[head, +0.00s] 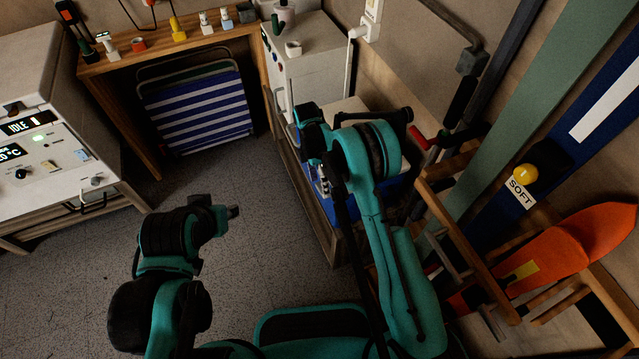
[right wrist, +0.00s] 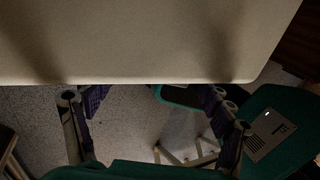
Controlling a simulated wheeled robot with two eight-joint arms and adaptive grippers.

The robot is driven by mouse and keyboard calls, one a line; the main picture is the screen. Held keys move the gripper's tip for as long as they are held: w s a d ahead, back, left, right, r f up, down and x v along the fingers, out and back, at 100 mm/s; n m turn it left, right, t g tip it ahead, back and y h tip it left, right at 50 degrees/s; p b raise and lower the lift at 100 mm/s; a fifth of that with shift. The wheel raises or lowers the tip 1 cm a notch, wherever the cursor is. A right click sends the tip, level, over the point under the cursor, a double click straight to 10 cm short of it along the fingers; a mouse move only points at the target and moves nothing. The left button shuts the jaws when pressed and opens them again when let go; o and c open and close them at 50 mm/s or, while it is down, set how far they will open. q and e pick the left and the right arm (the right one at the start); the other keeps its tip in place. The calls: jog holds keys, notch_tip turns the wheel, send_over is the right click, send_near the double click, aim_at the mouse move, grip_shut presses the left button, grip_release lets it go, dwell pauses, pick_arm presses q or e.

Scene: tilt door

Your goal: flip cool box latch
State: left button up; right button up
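The cool box, with a pale lid (head: 345,106) and blue body (head: 396,192), stands right of centre in the head view, largely covered by my right arm. My right gripper (head: 325,180) is at its near left side. In the right wrist view, a broad cream surface (right wrist: 150,40), probably the lid, fills the top. The fingers of my right gripper (right wrist: 155,100) are spread apart below its edge, with nothing seen between them. The latch cannot be made out. My left gripper (head: 232,212) is over open floor, away from the box; its finger opening is unclear.
A wooden bench (head: 175,52) with small items and a folded striped chair (head: 197,108) are at the back. A control cabinet (head: 50,150) stands left. A wooden rack (head: 465,240), orange hull (head: 575,245) and boards crowd the right. The floor (head: 250,265) at centre left is clear.

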jog(key=v, duration=1.2)
